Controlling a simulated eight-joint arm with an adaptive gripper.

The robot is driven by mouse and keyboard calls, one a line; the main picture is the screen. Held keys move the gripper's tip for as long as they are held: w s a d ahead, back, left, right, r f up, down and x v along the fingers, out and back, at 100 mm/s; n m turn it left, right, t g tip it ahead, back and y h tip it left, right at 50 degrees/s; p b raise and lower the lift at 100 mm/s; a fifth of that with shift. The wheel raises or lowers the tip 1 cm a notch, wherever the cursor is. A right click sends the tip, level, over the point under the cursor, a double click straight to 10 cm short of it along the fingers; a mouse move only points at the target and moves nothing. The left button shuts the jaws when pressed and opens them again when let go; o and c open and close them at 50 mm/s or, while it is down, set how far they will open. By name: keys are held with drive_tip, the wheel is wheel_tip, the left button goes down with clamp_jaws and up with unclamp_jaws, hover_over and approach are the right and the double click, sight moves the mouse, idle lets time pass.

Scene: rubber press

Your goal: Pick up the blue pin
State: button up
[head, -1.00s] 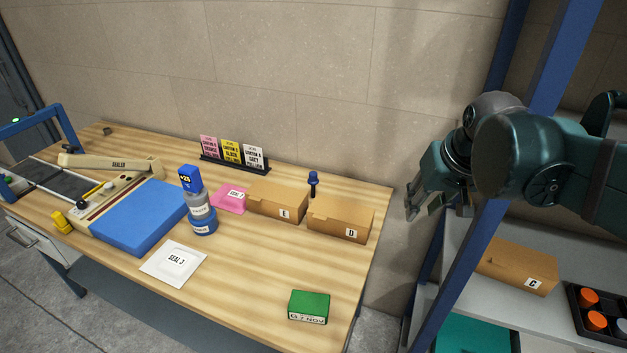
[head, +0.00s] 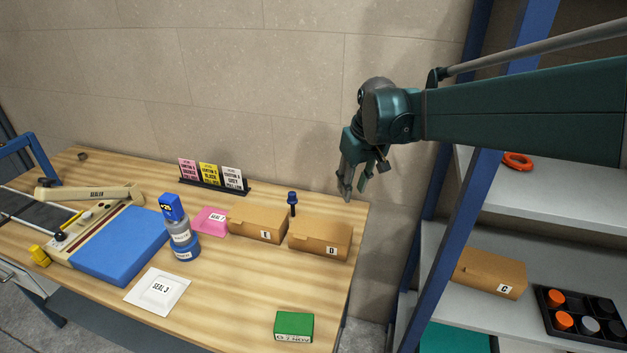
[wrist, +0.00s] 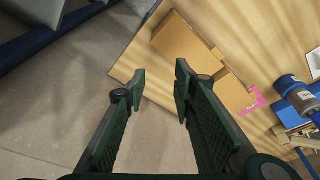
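The blue pin (head: 292,201) stands upright on the wooden table, behind the gap between carton E (head: 258,223) and carton D (head: 320,238). Its round head is blue and its lower part dark. My gripper (head: 352,192) is above the table's back right corner, to the right of the pin and apart from it. In the wrist view my gripper (wrist: 160,88) is open, with nothing between its fingers. I cannot make out the pin in the wrist view; the right finger covers part of the table near the cartons.
A card stand (head: 213,187) is at the back, left of the pin. A pink packet (head: 209,221), blue-capped bottle (head: 178,231), blue pad (head: 122,244), seal packet (head: 158,293) and green box (head: 294,327) lie around. A blue shelf post (head: 455,210) is on the right.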

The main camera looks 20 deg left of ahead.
sight(293, 193)
drive_tip(key=w+a+f+n+p, duration=0.2)
drive_tip(key=w+a+f, duration=0.1)
drive_tip(key=a+f, duration=0.2)
drive_tip(key=w+a+f+n+g+h+p, duration=0.1)
drive_tip(key=w+a+f+n+p, duration=0.1)
drive_tip(key=a, duration=0.8)
drive_tip(key=w+a+f+n+g+p, duration=0.1)
drive_tip(key=w+a+f+n+p, duration=0.1)
drive_tip(key=w+a+f, duration=0.3)
drive_tip(key=shift+w+a+f+h+p, duration=0.1)
drive_tip(key=shift+a+f+p, duration=0.15)
drive_tip(key=shift+a+f, duration=0.3)
drive_tip(key=shift+a+f+h+p, duration=0.15)
drive_tip(key=shift+a+f, duration=0.25)
drive_tip(key=shift+f, duration=0.4)
drive_tip(key=shift+w+a+f+h+p, duration=0.1)
drive_tip(key=shift+a+f+p, duration=0.2)
drive_tip(key=shift+a+f, duration=0.25)
drive_tip(key=shift+s+a+f+n, duration=0.15)
drive_tip(key=shift+f+n, duration=0.55)
drive_tip(key=shift+f, duration=0.45)
drive_tip(key=shift+f+p, duration=0.35)
drive_tip(key=shift+f, duration=2.15)
clamp_jaws()
